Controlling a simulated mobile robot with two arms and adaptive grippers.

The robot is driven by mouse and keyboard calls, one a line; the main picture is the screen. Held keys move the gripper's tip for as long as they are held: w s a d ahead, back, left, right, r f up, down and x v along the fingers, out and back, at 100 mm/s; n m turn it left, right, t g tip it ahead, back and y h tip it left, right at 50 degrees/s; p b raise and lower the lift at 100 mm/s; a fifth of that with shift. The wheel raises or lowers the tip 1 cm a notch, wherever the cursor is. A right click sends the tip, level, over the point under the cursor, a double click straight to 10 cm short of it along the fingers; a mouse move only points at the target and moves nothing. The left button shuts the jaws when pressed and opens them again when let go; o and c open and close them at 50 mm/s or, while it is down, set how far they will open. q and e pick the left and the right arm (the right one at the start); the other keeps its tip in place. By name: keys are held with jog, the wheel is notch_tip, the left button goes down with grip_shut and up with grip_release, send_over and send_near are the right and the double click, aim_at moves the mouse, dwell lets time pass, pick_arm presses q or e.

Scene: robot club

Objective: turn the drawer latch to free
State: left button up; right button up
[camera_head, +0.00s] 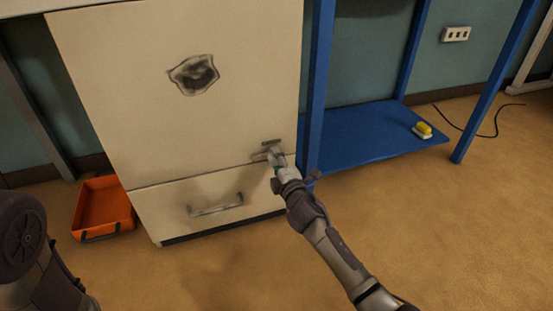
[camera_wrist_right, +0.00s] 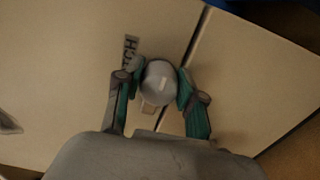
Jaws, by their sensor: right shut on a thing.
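The drawer (camera_head: 165,208) is the low front of a cream cabinet (camera_head: 110,90), with a grey bar handle (camera_head: 215,208). It looks closed below a dark seam. The latch (camera_wrist_right: 160,85) shows in the right wrist view as a rounded grey knob close to the seam. My right gripper (camera_wrist_right: 160,76) has a finger on each side of the knob and is shut on it. In the head view my right gripper (camera_head: 276,158) covers most of the latch at the cabinet's right edge. The latch's turn angle is unclear. My left gripper is out of view.
A label (camera_wrist_right: 130,52) ending in "TCH" sits beside the knob. An orange tray (camera_head: 105,205) lies on the floor left of the cabinet. A blue rack (camera_head: 360,135) with a yellow-topped brush-like item (camera_head: 423,130) stands close on the right. The floor in front is clear.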

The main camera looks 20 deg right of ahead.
dwell(0.4)
jog(key=o, duration=1.1)
jog(key=shift+s, duration=0.1)
jog(key=s, duration=1.2)
jog(key=shift+d, duration=0.25)
jog(key=shift+w, duration=0.1)
